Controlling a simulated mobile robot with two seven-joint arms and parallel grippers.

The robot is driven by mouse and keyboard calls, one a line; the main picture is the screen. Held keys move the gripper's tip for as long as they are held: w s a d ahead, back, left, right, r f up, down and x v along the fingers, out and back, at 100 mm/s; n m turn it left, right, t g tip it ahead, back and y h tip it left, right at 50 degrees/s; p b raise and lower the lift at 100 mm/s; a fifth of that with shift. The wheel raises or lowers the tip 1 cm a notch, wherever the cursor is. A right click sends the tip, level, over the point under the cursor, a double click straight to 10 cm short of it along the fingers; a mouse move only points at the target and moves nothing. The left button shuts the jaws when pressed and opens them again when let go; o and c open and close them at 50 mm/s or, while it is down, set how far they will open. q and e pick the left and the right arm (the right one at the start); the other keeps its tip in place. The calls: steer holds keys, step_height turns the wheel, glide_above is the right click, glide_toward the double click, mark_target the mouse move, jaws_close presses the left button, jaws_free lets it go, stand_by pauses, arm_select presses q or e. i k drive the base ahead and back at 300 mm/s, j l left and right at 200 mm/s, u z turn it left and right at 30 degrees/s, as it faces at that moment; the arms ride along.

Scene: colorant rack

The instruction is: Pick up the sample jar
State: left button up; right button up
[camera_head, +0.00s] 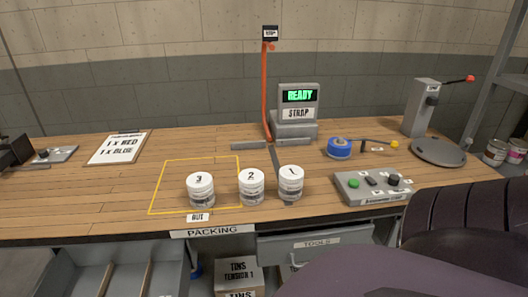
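Three white-lidded jars stand upright in a row near the front edge of the bench. Jar 3 (200,189) is on the left, inside the front of the yellow outlined area (170,158). Jar 2 (251,186) is just right of that outline. Jar 1 (290,183) is at the right end of the row, beside a dark strip on the bench. No label reading "sample" can be made out, so I cannot tell which is the sample jar. Neither gripper's fingers are in view.
A strap machine (295,115) showing READY stands behind the jars. A grey button box (372,188) and a blue tape roll (339,148) are to the right. A dark, ridged shape covers the lower right. A clipboard (118,147) lies at left. The outlined area behind jar 3 is clear.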

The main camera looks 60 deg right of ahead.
mark_target(292, 177)
steer(key=k+l+z, duration=0.2)
steer(key=k, duration=0.2)
steer(key=j+z, duration=0.1)
steer(key=z, duration=1.2)
steer(key=i+l, duration=0.1)
